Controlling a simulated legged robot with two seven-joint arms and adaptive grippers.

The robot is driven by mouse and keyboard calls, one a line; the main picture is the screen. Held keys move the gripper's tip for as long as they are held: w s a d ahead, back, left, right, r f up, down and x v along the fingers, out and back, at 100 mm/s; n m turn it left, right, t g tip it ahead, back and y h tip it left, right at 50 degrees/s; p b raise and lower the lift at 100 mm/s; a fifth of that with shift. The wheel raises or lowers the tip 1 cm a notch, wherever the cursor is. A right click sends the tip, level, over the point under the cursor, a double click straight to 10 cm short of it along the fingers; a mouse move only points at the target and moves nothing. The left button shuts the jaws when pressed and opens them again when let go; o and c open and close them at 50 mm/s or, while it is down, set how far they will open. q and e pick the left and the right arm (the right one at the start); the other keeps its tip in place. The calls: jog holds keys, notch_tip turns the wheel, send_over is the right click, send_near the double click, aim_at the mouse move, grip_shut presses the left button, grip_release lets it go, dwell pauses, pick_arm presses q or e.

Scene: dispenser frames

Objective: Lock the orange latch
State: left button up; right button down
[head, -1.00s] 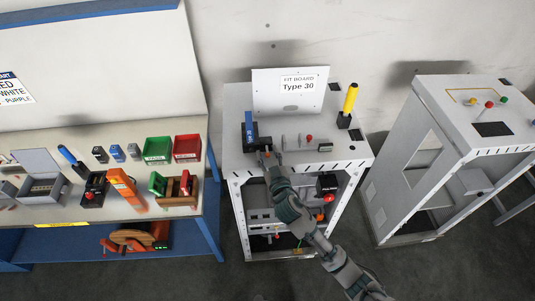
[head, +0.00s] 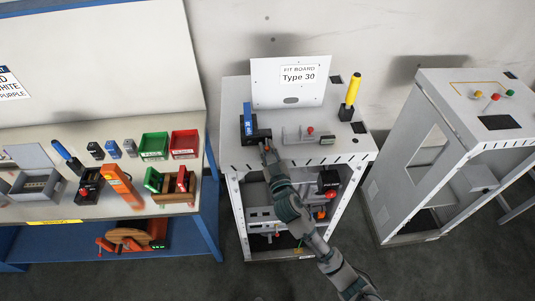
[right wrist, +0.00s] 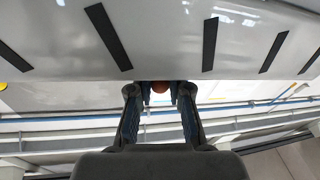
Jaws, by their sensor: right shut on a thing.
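My right gripper (head: 268,149) is at the front top edge of the middle dispenser frame (head: 229,142), close to the blue-handled black block. In the right wrist view, the fingers of the gripper (right wrist: 160,95) are close together around a small round orange-brown knob (right wrist: 160,87), which I take to be the orange latch. The gripper is shut on it, just under the slotted white panel. The fingers hide the sides of the knob, and in the head view the gripper covers it. My left gripper is not in view.
A blue lever (head: 248,118), a red-tipped control (head: 310,130) and a yellow handle (head: 352,92) stand on the frame's top. A sign board (head: 290,95) rises behind. A workbench (head: 120,215) with bins and tools is at left; another frame (head: 459,145) is at right.

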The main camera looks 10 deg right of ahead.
jog(key=shift+r, duration=0.15)
jog(key=c, duration=1.1)
grip_release()
jog(key=shift+s+f, duration=0.2)
jog(key=shift+s, duration=0.05)
jog(key=v, duration=1.1)
jog(key=shift+s+d, duration=0.1)
jog(key=shift+s, duration=0.1)
jog(key=shift+f, duration=0.15)
